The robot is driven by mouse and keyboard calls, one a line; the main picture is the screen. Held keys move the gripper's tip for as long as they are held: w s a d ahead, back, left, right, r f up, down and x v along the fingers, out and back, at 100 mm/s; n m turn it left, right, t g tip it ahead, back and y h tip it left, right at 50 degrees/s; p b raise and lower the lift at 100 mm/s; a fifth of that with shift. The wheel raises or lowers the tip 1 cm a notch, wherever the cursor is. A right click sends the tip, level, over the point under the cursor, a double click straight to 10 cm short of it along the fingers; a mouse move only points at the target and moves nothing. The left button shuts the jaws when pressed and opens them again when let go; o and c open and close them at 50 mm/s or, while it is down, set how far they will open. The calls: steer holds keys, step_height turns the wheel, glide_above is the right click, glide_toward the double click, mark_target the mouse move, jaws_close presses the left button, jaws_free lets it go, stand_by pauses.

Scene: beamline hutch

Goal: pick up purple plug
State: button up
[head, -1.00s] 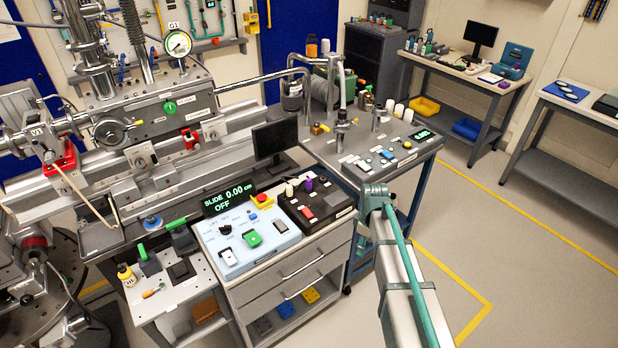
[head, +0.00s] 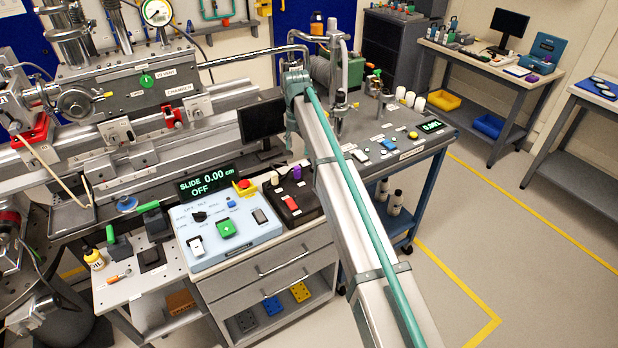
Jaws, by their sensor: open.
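A small purple plug (head: 296,173) stands upright at the back of a black control box with a red switch (head: 290,203), on top of the grey drawer cabinet. A cream knob-like piece (head: 274,178) stands to its left. My arm comes in from the lower right and passes just right of the black box, with its bent joint above and behind the plug. The fingers of my gripper cannot be made out; that end of the arm is hidden or out of view.
A pale blue slide control panel (head: 222,225) lies left of the black box, with a dark monitor (head: 262,120) behind. A grey instrument bench (head: 415,150) with bottles and knobs stands to the right. A side desk (head: 480,62) is farther back. Floor at right is clear.

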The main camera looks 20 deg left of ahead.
mark_target(297, 167)
steer(key=shift+w+d+f, duration=0.1)
steer(key=shift+w+f, duration=0.15)
steer(key=shift+f, duration=0.3)
step_height(297, 167, down, 5)
steer(key=shift+s+r+p, duration=0.1)
steer(key=shift+p, duration=0.7)
steer(key=f+p, duration=0.1)
steer(key=f, duration=0.1)
steer(key=a+f+p, duration=0.1)
steer(key=f, duration=0.1)
steer(key=shift+f, duration=0.6)
jaws_close()
